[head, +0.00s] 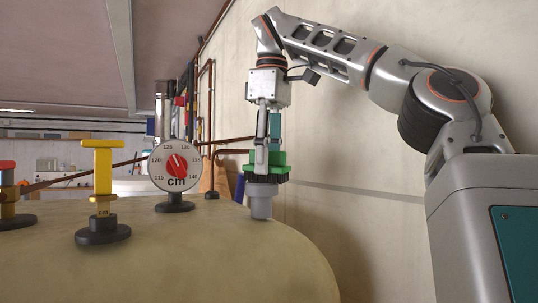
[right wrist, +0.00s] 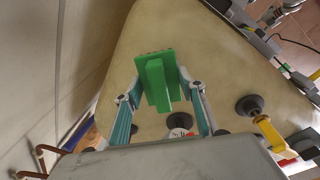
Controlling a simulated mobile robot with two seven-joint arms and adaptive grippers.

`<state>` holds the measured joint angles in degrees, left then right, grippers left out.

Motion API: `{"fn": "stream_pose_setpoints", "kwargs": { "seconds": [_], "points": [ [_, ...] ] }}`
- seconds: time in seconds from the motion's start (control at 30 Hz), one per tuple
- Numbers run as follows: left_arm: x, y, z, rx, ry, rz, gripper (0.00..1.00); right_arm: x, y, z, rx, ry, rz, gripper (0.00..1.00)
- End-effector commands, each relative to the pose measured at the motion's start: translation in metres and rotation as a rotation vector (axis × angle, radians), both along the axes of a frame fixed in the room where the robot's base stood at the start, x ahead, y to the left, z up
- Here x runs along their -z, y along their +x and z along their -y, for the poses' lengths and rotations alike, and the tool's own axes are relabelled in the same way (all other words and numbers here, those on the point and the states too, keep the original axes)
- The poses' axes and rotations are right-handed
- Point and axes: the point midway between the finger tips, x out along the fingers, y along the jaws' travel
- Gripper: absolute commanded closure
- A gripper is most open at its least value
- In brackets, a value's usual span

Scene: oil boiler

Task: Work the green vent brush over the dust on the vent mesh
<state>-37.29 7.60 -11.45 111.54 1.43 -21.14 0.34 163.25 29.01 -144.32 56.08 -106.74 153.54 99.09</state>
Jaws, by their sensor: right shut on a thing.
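The green vent brush (head: 278,160) is in my right gripper (head: 266,152), whose fingers point down. In the right wrist view the brush's green grip (right wrist: 156,82) shows between the teal-padded fingers. Below the brush, a dark round cap (head: 262,179) tops a short grey vent pipe (head: 261,206) on the tank. The brush sits right over this cap and looks to touch it or nearly so. The mesh and any dust on it are hidden; I cannot tell their state. My left gripper is in neither view.
The rounded beige tank top (head: 200,255) fills the foreground. A round cm gauge (head: 175,167) stands left of the vent, with a yellow T-shaped fitting (head: 102,180) and a red-topped fitting (head: 8,192) farther left. A wall (head: 390,235) runs close on the right, with pipes behind.

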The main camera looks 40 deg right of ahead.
Motion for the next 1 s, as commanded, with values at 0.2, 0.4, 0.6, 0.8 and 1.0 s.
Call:
{"fn": "stream_pose_setpoints", "kwargs": {
  "seconds": [0.2,0.4,0.6,0.8,1.0],
  "points": [
    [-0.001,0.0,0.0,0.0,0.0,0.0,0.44,0.0,0.002,0.001,0.0,0.0,0.001,0.83],
    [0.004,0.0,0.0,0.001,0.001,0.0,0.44,0.002,-0.008,-0.002,-0.001,0.0,0.001,0.83],
    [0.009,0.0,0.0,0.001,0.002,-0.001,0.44,0.002,-0.018,-0.005,0.0,0.0,0.0,0.83],
    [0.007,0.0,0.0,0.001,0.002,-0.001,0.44,0.001,-0.017,-0.004,0.0,0.001,-0.002,0.83],
    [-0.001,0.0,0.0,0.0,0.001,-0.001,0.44,-0.001,-0.005,-0.001,0.0,0.002,-0.001,0.83]
  ]
}}
